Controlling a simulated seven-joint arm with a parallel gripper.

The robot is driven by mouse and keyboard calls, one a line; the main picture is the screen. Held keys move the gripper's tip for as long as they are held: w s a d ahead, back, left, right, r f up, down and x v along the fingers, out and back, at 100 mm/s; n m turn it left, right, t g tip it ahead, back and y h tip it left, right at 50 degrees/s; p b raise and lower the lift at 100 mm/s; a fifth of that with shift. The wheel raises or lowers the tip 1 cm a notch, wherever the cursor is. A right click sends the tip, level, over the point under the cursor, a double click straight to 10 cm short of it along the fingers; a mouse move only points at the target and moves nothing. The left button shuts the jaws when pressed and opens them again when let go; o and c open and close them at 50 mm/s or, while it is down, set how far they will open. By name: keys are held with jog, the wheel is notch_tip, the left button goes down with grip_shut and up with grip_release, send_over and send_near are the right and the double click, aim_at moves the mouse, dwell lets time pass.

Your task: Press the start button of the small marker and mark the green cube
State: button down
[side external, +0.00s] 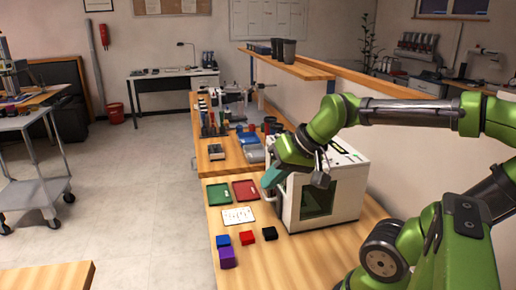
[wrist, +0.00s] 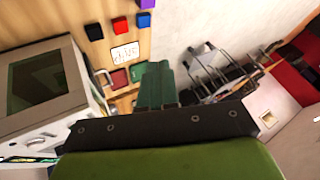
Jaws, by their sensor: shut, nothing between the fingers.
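The small marker (side external: 346,201) is a white box with a dark window (side external: 317,200) on the table; in the wrist view it also shows at the left (wrist: 85,85). Its door looks closed. I see no green cube in either view; the dark window does not show what is inside. I cannot make out the start button clearly. My gripper (side external: 271,179) is beside the marker's upper left edge, above the table; I cannot tell whether it touches. In the wrist view its green fingers (wrist: 160,75) are together with nothing between them.
A green tray (side external: 219,193), a red tray (side external: 246,190) and a white card (side external: 238,216) lie left of the marker. Blue (side external: 223,240), red (side external: 243,234), black (side external: 269,233) and purple (side external: 227,258) cubes stand in front. A cluttered bench section (side external: 215,165) lies behind.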

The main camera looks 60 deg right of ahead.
jog(key=d+r+m+h, duration=0.1)
jog(key=d+r, duration=0.3)
jog(key=d, duration=0.6)
jog(key=d+r+m+t+h, duration=0.1)
jog(key=d+r+m, duration=0.2)
jog(key=d, duration=0.6)
jog(key=shift+s+d+r+t, duration=0.15)
jog(key=shift+d+r+t, duration=0.2)
jog(key=shift+r, duration=0.4)
jog(key=shift+f, duration=0.1)
jog(key=shift+f, duration=4.35)
jog(key=shift+f, duration=0.4)
